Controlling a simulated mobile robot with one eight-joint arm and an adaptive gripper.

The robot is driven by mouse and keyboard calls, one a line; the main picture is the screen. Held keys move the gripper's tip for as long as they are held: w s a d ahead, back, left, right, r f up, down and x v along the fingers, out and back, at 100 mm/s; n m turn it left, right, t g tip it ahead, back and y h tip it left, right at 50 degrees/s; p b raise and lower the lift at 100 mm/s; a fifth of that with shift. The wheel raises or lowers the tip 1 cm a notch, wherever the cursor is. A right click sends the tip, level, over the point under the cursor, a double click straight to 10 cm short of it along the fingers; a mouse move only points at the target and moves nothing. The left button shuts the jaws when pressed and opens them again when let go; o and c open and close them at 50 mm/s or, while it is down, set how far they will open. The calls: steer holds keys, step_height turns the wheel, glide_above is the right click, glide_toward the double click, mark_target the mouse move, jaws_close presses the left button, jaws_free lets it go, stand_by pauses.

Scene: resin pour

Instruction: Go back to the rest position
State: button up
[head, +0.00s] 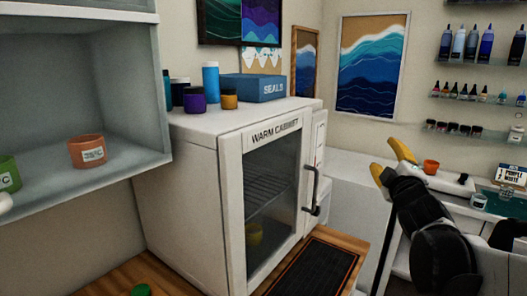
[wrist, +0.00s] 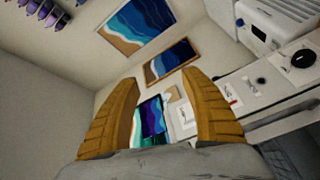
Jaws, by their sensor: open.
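My gripper (head: 390,161) shows at the right of the head view, raised in front of the white counter, with yellow fingers spread apart. In the wrist view my gripper (wrist: 165,110) is open, with nothing between its fingers. Beyond the fingers are the wall and framed wave pictures (wrist: 170,62). No object is held.
A white warm cabinet (head: 190,200) with a shut glass door stands in the middle, with a blue SEALS box (head: 262,88) and jars on top. A grey shelf (head: 60,185) at left holds an orange cup (head: 87,151). A dark mat (head: 312,270) lies in front.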

steer(key=s+a+f+m+g+y, duration=0.1)
steer(key=s+a+f+m+g, duration=0.2)
steer(key=s+f, duration=0.4)
steer(key=s+a+f+m+g+y, duration=0.1)
steer(key=s+a+f+m+g, duration=0.3)
steer(key=s+f, duration=0.4)
steer(key=s+a+f+m+g+y, duration=0.1)
steer(key=s+a+f+m+g, duration=0.3)
steer(key=s, duration=1)
step_height(320, 180, down, 3)
steer(key=shift+a+f+m, duration=0.15)
steer(key=shift+a+m, duration=0.15)
steer(key=shift+a, duration=0.4)
